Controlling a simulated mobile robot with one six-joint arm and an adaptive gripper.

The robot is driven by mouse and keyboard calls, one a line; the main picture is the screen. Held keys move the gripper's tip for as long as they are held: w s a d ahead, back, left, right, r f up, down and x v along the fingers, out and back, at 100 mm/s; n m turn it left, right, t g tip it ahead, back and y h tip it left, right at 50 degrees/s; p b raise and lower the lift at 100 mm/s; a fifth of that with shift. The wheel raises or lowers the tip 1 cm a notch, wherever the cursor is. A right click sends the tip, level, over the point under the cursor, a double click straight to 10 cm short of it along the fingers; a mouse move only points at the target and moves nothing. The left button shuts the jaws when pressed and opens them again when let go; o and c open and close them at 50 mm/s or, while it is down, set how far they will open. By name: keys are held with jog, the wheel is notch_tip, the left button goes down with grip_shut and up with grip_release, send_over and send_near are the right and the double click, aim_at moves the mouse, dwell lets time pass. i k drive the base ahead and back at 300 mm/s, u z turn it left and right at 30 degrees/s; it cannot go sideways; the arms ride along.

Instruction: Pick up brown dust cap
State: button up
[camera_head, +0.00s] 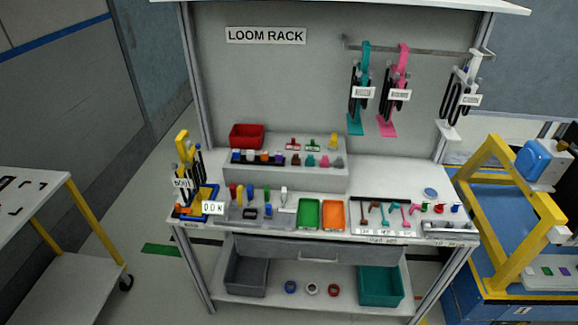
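I cannot pick out the brown dust cap with certainty at this size. A small brown piece (365,214) stands at the left end of the white tray (356,230) on the right half of the workbench top. It has a wider upper end on a thin stem, with teal and pink pieces of similar shape to its right. Small coloured parts (264,157) also stand in a row on the raised grey step, too small to tell apart by type. My gripper is not in view.
The bench (410,178) holds a green bin (308,213), an orange bin (333,214), a red bin (247,136) and a tool holder (195,200) at left. Looms hang above right. A yellow-framed cart (500,215) stands at right, a white table (30,215) at left. Floor between is open.

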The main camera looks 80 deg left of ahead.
aim_at(295, 161)
jog(key=z, duration=0.25)
jog(key=k, duration=0.6)
jog(key=u, duration=2.6)
jog(key=i, duration=1)
